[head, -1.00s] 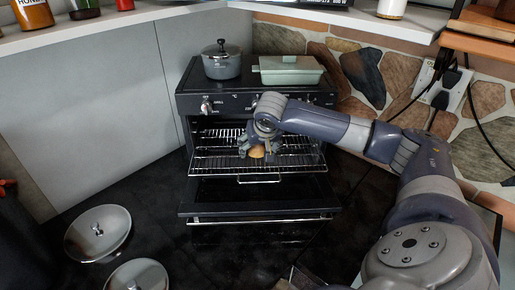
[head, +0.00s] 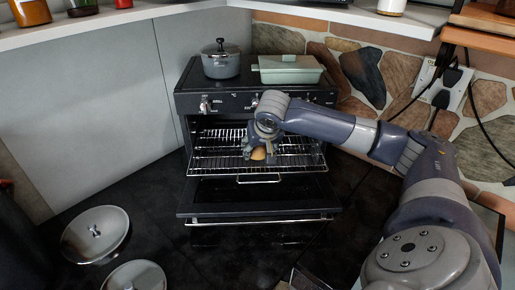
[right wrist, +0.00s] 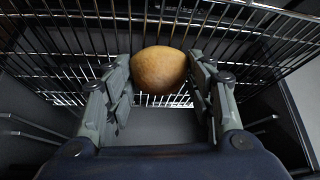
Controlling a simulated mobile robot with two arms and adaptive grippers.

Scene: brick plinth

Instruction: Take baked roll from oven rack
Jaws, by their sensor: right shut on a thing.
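The baked roll (head: 258,153) is a small golden-brown piece at the oven rack in the head view. It fills the space between the fingers in the right wrist view (right wrist: 159,70). My right gripper (head: 259,150) reaches down over the pulled-out oven rack (head: 212,162) and is shut on the roll, with a finger on each side (right wrist: 160,88). I cannot tell whether the roll still touches the rack wires. The rack's wires also show behind the roll in the right wrist view (right wrist: 60,45). My left gripper is not in view.
The oven door (head: 260,200) hangs open below the rack. A grey pot (head: 220,65) and a pale green dish (head: 286,69) stand on the stove top. Two round metal lids (head: 95,234) lie at the lower left. A stone wall is on the right.

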